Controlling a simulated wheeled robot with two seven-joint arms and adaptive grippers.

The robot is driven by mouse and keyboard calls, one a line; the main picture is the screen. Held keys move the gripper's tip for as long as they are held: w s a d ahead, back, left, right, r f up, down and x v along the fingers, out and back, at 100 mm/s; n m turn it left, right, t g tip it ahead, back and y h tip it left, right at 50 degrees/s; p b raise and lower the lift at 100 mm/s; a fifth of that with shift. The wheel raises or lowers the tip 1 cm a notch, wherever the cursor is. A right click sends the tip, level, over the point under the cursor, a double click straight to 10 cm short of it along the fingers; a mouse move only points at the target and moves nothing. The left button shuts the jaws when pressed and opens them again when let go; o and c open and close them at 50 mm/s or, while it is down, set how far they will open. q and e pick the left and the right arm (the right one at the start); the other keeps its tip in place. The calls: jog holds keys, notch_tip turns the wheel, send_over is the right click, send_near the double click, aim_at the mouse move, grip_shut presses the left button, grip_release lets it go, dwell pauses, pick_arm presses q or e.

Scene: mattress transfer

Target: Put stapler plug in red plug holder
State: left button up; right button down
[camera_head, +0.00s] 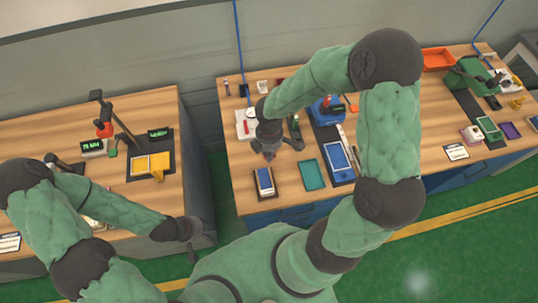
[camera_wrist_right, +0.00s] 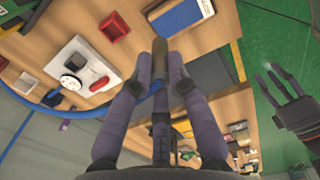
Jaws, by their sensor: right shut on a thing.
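My right gripper (camera_head: 272,150) is low over the left part of the middle table. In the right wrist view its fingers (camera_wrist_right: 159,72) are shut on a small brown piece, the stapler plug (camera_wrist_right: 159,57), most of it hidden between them. A white board (camera_wrist_right: 82,68) carries a round black-and-white dial and a red block, which looks like the red plug holder (camera_wrist_right: 98,84). The plug is apart from it. The board (camera_head: 246,122) is just left of my right gripper in the head view. My left gripper (camera_head: 188,238) is away from the tables, fingers spread and empty.
A small red open box (camera_wrist_right: 115,26) lies near the board. A blue-faced device in a brown tray (camera_head: 265,182) and a teal tray (camera_head: 312,175) are toward the table's front. A blue stapler machine (camera_head: 326,111) stands right of my gripper. A blue cable (camera_wrist_right: 110,104) passes behind the fingers.

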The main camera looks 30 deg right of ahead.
jog(key=shift+w+d+f+b, duration=0.35)
jog(key=shift+w+d+f, duration=0.45)
jog(key=shift+w+f, duration=1.2)
jog(key=shift+w+d+f+b, duration=0.35)
jog(key=shift+w+d+f, duration=0.65)
jog(key=shift+f, duration=1.65)
jog(key=shift+w+d+f+b, duration=0.35)
jog(key=shift+w+d+f, duration=0.2)
jog(key=shift+w+f, duration=1.55)
jog(key=shift+s+f, duration=0.25)
jog(key=shift+s, duration=0.1)
jog(key=shift+f, duration=0.2)
jog(key=c, duration=1.2)
grip_release()
